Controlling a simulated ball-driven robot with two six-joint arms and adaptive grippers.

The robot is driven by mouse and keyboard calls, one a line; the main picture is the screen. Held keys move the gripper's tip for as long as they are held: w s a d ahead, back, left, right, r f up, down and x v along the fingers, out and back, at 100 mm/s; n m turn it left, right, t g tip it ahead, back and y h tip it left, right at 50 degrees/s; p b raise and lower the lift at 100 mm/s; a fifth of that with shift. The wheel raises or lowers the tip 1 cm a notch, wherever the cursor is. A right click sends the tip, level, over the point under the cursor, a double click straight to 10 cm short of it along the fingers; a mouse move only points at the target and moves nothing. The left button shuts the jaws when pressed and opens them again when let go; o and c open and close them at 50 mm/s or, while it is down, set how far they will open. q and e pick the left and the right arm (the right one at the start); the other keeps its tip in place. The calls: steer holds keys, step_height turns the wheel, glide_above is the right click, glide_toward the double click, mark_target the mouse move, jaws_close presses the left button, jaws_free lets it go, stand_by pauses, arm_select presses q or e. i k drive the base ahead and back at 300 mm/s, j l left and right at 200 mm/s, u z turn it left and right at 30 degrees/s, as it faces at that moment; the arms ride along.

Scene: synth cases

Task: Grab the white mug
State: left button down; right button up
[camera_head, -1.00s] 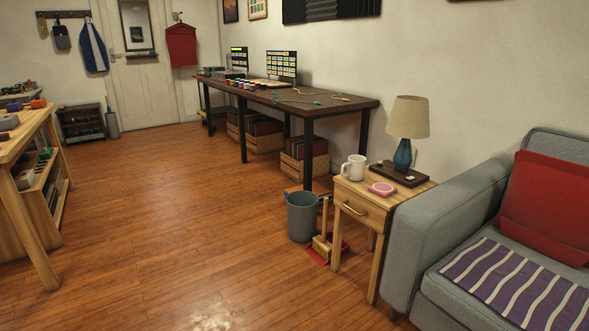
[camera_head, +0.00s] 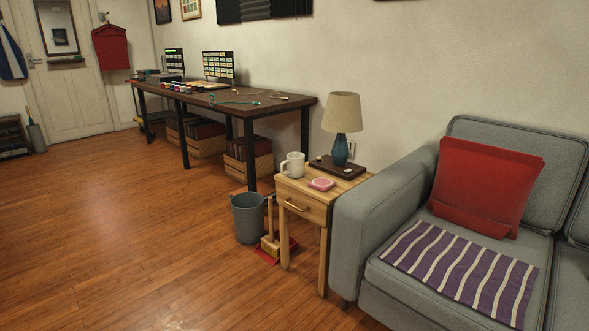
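The white mug (camera_head: 295,165) stands upright on the left part of a small wooden side table (camera_head: 305,212), near its back edge. Its handle points left. A pink coaster (camera_head: 321,184) lies to its right and nearer to me. A table lamp (camera_head: 341,130) with a beige shade and blue base stands behind and to the right, on a dark tray (camera_head: 337,168). Neither of my grippers is in view.
A grey sofa (camera_head: 385,215) stands right beside the side table. A grey bucket (camera_head: 247,218) and a brush with a red dustpan (camera_head: 268,255) are on the floor at its left. A long dark desk (camera_head: 262,110) runs along the wall. The wooden floor at left is clear.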

mark_target(296, 161)
steer(key=i+u, duration=0.45)
steer(key=i, duration=0.8)
